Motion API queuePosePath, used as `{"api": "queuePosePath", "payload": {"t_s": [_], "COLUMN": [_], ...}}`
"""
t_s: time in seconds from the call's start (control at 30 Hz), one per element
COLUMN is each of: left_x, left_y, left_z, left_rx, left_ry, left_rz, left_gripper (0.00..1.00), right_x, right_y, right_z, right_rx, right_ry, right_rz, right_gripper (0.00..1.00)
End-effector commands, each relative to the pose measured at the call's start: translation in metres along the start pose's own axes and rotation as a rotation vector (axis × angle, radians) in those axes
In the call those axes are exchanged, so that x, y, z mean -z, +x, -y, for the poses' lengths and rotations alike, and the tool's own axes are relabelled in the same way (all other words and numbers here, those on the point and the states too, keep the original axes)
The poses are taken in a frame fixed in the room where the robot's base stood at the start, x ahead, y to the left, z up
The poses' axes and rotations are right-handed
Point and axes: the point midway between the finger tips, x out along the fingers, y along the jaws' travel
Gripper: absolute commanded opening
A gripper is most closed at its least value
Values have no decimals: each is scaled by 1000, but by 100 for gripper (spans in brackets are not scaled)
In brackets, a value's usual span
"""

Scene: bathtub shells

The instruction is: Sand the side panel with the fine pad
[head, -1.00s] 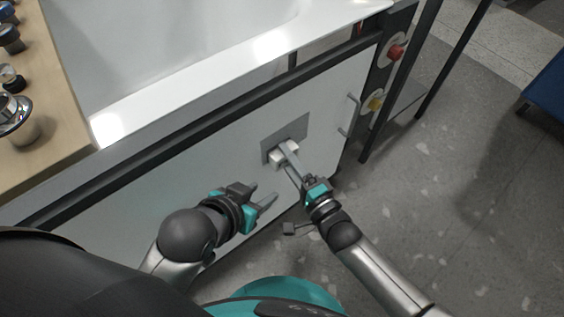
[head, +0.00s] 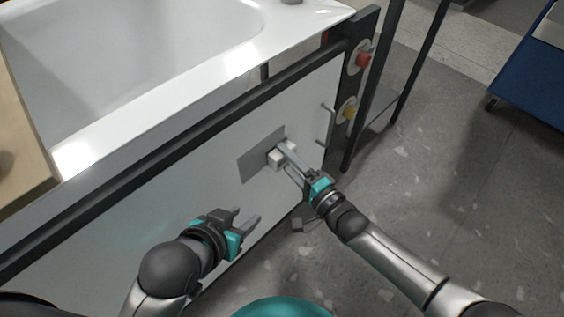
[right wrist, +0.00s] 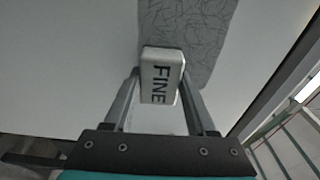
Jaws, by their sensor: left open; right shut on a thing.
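The white side panel (head: 190,205) stands below the bathtub rim in the head view. A grey patch (head: 252,158) on it shows fine scratch lines in the right wrist view (right wrist: 190,25). My right gripper (head: 284,157) is shut on the white fine pad (head: 276,160), marked "FINE" in the right wrist view (right wrist: 161,78). The pad lies at the patch's right lower part, and appears to be against the panel. The gripper's fingers hide some of it. My left gripper (head: 247,219) is open and empty, left of and below the pad, in front of the panel.
The white bathtub (head: 140,50) is above the panel. A red button (head: 363,60) and a yellow one (head: 348,113) are on the frame at right, near a panel handle (head: 327,124). A blue cart (head: 535,75) stands far right.

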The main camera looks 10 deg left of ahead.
Motion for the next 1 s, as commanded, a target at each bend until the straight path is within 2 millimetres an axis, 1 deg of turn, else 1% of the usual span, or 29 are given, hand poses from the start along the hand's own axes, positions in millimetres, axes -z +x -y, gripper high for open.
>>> {"api": "queuePosePath", "payload": {"t_s": [0.43,0.57,0.8,1.0], "left_x": [-9,-7,6,7], "left_y": [9,7,-6,-8], "left_z": [0,0,0,0], "left_rx": [0,0,0,0], "left_ry": [0,0,0,0], "left_rz": [0,0,0,0], "left_gripper": [45,45,45,45], "right_x": [34,36,35,31], "right_y": [8,8,7,6], "right_z": [1,5,25,25], "right_rx": [2,3,7,8], "right_ry": [-3,0,-1,1], "right_rz": [-2,-3,-2,1], "right_gripper": [12,12,12,12]}}
